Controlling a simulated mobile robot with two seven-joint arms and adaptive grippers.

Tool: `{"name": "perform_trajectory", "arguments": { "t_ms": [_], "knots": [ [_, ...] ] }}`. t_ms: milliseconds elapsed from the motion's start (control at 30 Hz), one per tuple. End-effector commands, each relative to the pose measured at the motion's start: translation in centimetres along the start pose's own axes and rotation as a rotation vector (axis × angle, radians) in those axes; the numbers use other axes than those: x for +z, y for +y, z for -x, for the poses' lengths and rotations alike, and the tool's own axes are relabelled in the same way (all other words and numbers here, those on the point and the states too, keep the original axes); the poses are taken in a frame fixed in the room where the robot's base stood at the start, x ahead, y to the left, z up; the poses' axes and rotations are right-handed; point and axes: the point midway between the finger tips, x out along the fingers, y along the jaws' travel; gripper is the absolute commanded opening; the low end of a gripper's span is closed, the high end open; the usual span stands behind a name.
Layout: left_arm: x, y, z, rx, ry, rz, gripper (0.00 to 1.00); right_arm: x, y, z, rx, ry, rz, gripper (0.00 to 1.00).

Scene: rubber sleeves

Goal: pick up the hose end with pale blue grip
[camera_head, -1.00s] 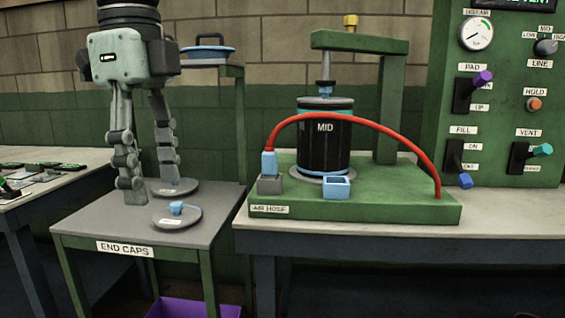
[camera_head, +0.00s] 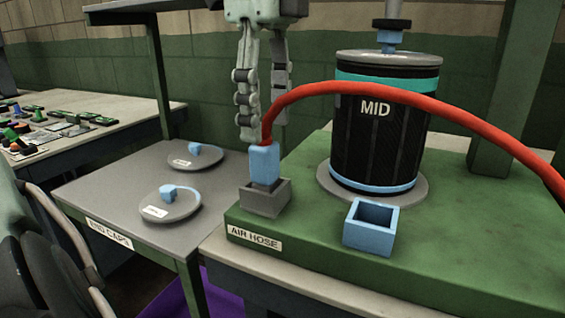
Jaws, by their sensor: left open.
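The hose end with its pale blue grip (camera_head: 263,161) stands upright in a small grey square holder (camera_head: 265,197) at the front left of the green base. The red hose (camera_head: 365,88) rises from it and arches right, in front of the black cylinder. The fingertips are just above and seemingly behind the grip, and the hose crosses in front of the right finger. I cannot tell whether they touch it. My right gripper is not in view.
The black MID cylinder (camera_head: 375,140) stands on the green base (camera_head: 320,262), right of the hose end. An empty pale blue square holder (camera_head: 371,228) is in front of it. A grey table (camera_head: 110,190) on the left bears two round end caps (camera_head: 165,203).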

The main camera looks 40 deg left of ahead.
Motion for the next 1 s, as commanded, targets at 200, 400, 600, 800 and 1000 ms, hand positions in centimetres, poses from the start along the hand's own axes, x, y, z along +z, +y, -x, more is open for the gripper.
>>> {"name": "perform_trajectory", "arguments": {
  "t_ms": [200, 400, 600, 800, 1000],
  "knots": [
    [0.1, 0.0, -2.6, 0.004, 0.003, -0.002, 0.53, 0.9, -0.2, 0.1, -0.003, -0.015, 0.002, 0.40],
    [0.4, -0.2, -5.6, 0.002, 0.001, -0.002, 0.53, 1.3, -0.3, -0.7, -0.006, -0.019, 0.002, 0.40],
    [0.4, -0.3, -6.7, 0.000, 0.000, 0.001, 0.53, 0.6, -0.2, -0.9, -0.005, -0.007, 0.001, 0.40],
    [0.4, -0.3, -6.7, 0.000, 0.000, 0.001, 0.48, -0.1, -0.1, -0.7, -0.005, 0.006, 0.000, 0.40],
    [0.4, -0.3, -6.7, -0.001, 0.000, 0.001, 0.24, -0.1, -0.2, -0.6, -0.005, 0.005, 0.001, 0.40]
  ]
}}
